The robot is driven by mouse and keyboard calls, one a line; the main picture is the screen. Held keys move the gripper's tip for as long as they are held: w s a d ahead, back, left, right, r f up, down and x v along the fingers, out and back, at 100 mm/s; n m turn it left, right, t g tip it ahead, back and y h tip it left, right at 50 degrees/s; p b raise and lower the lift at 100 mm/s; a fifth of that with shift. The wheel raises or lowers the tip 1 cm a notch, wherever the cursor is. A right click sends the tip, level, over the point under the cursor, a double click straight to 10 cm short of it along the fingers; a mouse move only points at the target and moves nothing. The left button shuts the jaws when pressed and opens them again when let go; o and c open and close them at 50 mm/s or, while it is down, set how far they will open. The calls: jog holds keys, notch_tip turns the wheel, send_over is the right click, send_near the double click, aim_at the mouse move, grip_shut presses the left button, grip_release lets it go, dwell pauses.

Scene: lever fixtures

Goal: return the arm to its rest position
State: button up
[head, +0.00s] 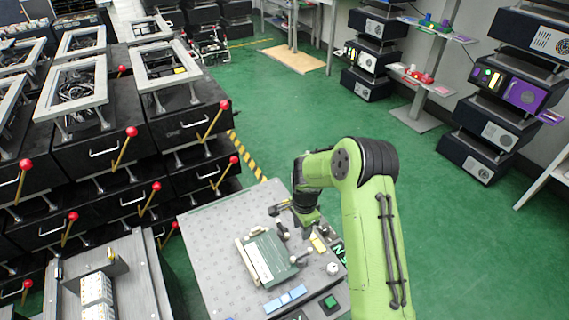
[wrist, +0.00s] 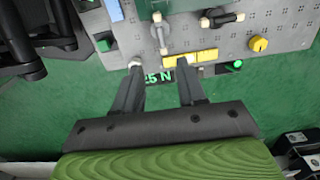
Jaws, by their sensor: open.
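My green arm comes in from the lower right of the head view. Its gripper (head: 303,225) is over the far right part of a grey perforated board (head: 215,225). In the wrist view my gripper (wrist: 160,68) is open, its two dark fingers apart with nothing held between them. The fingertips point toward the board's edge (wrist: 205,40), near a yellow block (wrist: 190,59). A green readout (wrist: 158,77) shows between the fingers, partly covered. I cannot tell whether a fingertip touches the board.
Black cabinets (head: 185,122) with red-knobbed levers stand left. Green floor (head: 290,110) is clear beyond.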

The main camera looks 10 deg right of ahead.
jog(key=s+r+n+t+h+p, duration=0.1)
jog(key=s+r+n+p, duration=0.2)
jog(key=r, duration=1)
jog(key=s+r+n+t+p, duration=0.1)
jog(key=s+r+n+p, duration=0.2)
jog(key=r, duration=1)
jog(key=s+r+n+t+p, duration=0.1)
jog(key=s+r+n+p, duration=0.1)
jog(key=s+r+n, duration=0.2)
jog(key=s+r+n+t+y+p, duration=0.1)
jog(key=s+r+n, duration=0.3)
jog(key=s+r, duration=0.7)
jog(key=s+t+p, duration=0.1)
jog(key=s, duration=0.5)
jog(key=shift+s+a+n+t+p, duration=0.15)
jog(key=shift+s+n+t+p, duration=0.15)
jog(key=shift+s+p, duration=0.1)
jog(key=shift+o, duration=0.2)
jog(key=shift+w+r, duration=0.1)
